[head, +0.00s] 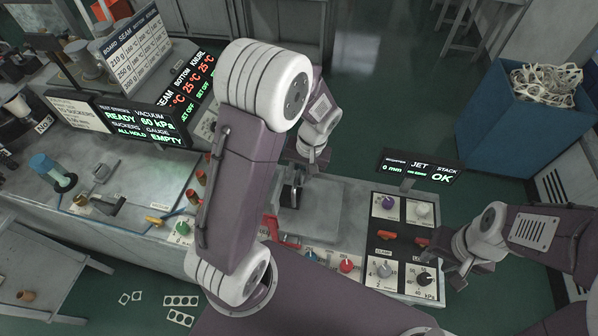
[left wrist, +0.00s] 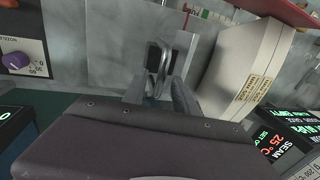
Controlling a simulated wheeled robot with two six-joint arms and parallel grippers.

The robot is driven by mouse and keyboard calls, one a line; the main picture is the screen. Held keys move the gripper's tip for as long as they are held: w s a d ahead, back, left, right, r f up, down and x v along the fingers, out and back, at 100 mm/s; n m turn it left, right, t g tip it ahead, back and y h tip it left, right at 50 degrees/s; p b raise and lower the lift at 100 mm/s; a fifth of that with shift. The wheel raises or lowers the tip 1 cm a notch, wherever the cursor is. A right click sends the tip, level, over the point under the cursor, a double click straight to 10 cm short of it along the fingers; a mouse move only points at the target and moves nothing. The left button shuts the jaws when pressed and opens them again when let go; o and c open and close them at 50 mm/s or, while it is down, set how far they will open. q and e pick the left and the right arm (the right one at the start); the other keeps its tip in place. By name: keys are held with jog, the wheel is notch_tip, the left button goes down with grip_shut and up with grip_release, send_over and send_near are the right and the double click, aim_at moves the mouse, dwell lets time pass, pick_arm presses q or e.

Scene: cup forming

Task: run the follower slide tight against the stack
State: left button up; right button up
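My left gripper (head: 292,188) reaches down over a grey metal plate (head: 325,222) at the middle of the bench, partly hidden behind my own arm. In the left wrist view a metal loop-shaped part (left wrist: 159,58) stands upright over the plate, at the gripper end; I cannot tell whether it is the follower slide or whether the fingers touch it. No stack can be made out. My right gripper (head: 448,268) hangs at the right edge of the knob panel, near a black knob (head: 424,279); its fingers are unclear.
The panel carries a purple knob (head: 388,202) and red switches (head: 387,235). A pale box with warning labels (left wrist: 245,70) stands beside the left gripper. A blue bin (head: 520,120) stands at right.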

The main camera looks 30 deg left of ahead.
pick_arm(q)
jog(key=shift+s+r, duration=0.1)
jog(key=shift+s, duration=0.4)
jog(key=shift+c, duration=0.8)
jog(key=c, duration=0.5)
grip_shut()
jog(key=shift+w+r, duration=0.1)
jog(key=shift+w, duration=0.15)
